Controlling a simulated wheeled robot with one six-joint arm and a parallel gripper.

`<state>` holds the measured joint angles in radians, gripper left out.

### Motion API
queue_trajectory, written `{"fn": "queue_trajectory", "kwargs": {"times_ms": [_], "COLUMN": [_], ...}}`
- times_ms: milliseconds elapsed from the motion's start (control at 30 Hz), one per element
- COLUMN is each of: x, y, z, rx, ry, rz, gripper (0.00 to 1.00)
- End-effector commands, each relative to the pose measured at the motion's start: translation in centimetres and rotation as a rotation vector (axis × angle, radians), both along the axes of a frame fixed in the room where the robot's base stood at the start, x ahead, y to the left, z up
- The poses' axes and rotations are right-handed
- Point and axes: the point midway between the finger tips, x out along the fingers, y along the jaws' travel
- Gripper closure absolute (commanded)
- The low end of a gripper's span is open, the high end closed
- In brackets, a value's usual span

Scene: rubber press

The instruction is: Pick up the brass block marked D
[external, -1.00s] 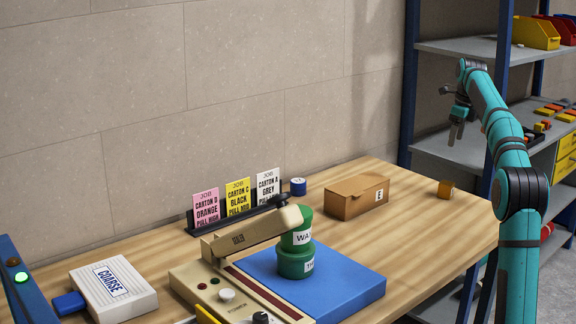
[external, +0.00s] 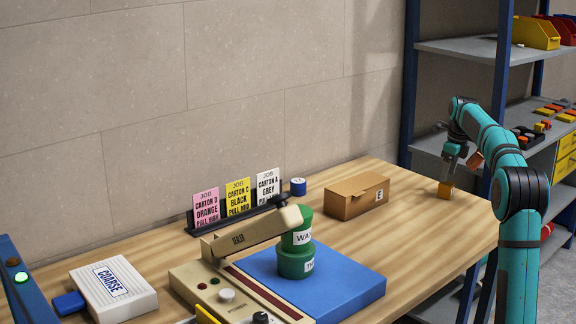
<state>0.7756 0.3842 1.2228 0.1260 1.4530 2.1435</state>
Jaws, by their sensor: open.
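A small brass-coloured block (external: 445,190) sits on the wooden table near its right end. No letter on it can be read from here. My gripper (external: 447,181) points down at the block from above, with its fingers at or around the block's upper part. The jaws are open. The fingers hide part of the block, and I cannot tell whether they touch it.
A cardboard carton (external: 356,197) marked E stands left of the block. A blue pad (external: 345,284) bears two stacked green tins (external: 296,262) beside the beige press (external: 245,237). Shelving (external: 470,48) rises behind my arm. The table around the block is clear.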

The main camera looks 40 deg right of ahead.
Motion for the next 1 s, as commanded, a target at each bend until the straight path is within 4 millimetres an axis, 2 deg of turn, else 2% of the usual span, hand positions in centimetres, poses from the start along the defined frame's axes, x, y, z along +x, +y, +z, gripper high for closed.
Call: {"fn": "queue_trajectory", "kwargs": {"times_ms": [400, 733, 1000], "x": [-0.2, -0.1, -0.1], "y": [0.3, 0.3, 0.3], "z": [-4.7, -5.2, -5.2], "rx": [0.001, -0.001, -0.001], "ry": [-0.001, -0.002, -0.002], "rz": [0.001, 0.002, 0.001], "gripper": [0.38, 0.38, 0.91]}}
